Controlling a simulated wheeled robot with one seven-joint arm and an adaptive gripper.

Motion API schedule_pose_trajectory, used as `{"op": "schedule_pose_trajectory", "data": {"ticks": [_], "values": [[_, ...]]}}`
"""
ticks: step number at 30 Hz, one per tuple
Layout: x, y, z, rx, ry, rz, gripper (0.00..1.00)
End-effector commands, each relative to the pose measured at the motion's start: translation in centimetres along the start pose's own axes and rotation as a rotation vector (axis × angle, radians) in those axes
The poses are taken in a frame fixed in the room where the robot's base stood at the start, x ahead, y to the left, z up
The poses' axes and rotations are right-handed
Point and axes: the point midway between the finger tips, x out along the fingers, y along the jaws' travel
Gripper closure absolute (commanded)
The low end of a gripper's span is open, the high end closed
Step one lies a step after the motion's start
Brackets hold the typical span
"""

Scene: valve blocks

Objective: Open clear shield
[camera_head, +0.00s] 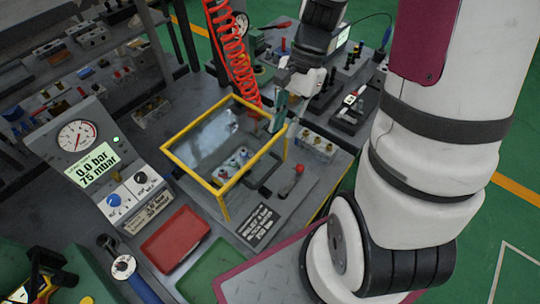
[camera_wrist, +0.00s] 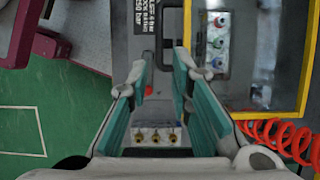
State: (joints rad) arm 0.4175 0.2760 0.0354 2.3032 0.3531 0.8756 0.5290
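The clear shield (camera_head: 222,138) is a see-through panel with a yellow frame, standing over the grey bench fixture. It looks lowered, and a valve block with coloured fittings (camera_head: 233,162) shows under it. In the wrist view the shield (camera_wrist: 265,50) fills the upper right, and the fittings (camera_wrist: 217,44) show near its left bar. My gripper (camera_head: 279,112) is by the shield's right far side, pointing down. In the wrist view the gripper's teal fingers (camera_wrist: 152,75) are apart with nothing held between them. The right finger is close to the yellow frame; whether it touches is unclear.
A red coiled hose (camera_head: 232,52) hangs behind the shield. A red-knobbed lever (camera_head: 296,172) and a block with brass fittings (camera_head: 316,144) lie right of it. A gauge panel (camera_head: 92,160) stands left. Red (camera_head: 175,239) and green (camera_head: 209,273) trays are in front.

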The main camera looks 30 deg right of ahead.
Motion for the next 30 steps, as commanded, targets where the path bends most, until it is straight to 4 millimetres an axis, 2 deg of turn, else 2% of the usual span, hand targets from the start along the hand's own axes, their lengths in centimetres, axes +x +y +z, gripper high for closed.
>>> {"op": "schedule_pose_trajectory", "data": {"ticks": [12, 16, 22, 30], "values": [[7.9, 0.2, 0.2, -0.001, -0.004, 0.005, 0.8], [10.0, 0.2, 0.2, -0.001, -0.004, 0.005, 0.8], [11.9, 0.1, 0.1, -0.002, -0.002, 0.003, 0.8], [12.6, 0.1, 0.1, -0.003, 0.001, 0.001, 0.8]]}}
